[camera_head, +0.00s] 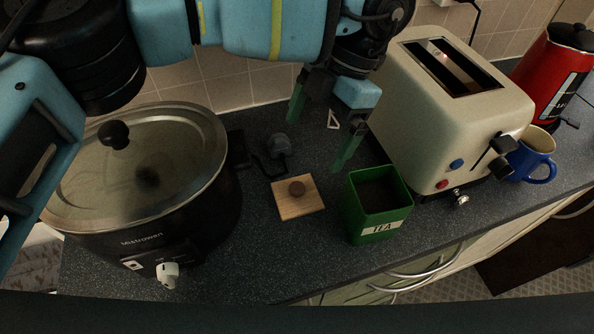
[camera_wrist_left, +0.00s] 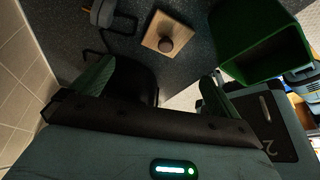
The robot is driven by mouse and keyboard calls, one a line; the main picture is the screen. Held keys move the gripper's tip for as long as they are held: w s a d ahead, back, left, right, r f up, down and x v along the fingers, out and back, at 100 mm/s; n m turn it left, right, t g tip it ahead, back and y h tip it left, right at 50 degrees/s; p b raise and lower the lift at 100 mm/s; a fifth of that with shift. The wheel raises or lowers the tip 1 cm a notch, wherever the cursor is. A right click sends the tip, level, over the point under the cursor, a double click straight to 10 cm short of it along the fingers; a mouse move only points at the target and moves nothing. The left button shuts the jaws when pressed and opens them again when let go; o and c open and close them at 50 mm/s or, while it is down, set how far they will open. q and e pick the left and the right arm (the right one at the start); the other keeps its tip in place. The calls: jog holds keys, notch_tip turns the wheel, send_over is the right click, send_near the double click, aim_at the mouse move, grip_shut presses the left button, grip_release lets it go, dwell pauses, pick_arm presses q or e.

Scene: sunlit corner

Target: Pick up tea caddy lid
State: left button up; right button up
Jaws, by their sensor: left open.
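The tea caddy lid (camera_head: 298,197) is a square light-wood piece with a round dark brown knob. It lies flat on the dark speckled counter, knob up, and also shows in the left wrist view (camera_wrist_left: 168,32). The green tea caddy (camera_head: 378,204), labelled TEA, stands open just right of the lid; its green side also shows in the wrist view (camera_wrist_left: 262,48). My left gripper (camera_head: 324,133) is open and empty, with green-padded fingers spread behind and above the lid, apart from it. My right gripper is not in view.
A black slow cooker (camera_head: 150,215) with a glass lid stands at the left. A cream toaster (camera_head: 450,110), a blue mug (camera_head: 532,155) and a red kettle (camera_head: 553,75) stand at the right. A grey plug with a black cord (camera_head: 279,145) lies behind the lid.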

pick_arm(q)
jog(key=p, duration=0.1)
send_over(296, 186)
jog(key=w+d, duration=0.1)
jog(key=w, duration=0.1)
jog(key=f, duration=0.5)
jog(key=shift+s+d, duration=0.2)
jog(key=shift+d+p+x, duration=0.2)
jog(key=shift+p+x, duration=0.05)
jog(key=shift+x, duration=1.1)
jog(key=shift+d+p+x, duration=0.15)
jog(key=shift+p+x, duration=0.1)
jog(key=shift+x, duration=1.05)
jog(key=shift+s+a+f, duration=0.2)
jog(key=shift+s+f, duration=0.05)
jog(key=shift+f, duration=0.35)
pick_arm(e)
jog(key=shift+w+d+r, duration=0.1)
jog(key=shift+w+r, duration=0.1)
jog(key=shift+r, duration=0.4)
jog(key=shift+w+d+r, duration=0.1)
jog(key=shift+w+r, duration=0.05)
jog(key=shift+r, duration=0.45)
pick_arm(q)
jog(key=shift+c, duration=0.4)
jog(key=c, duration=0.8)
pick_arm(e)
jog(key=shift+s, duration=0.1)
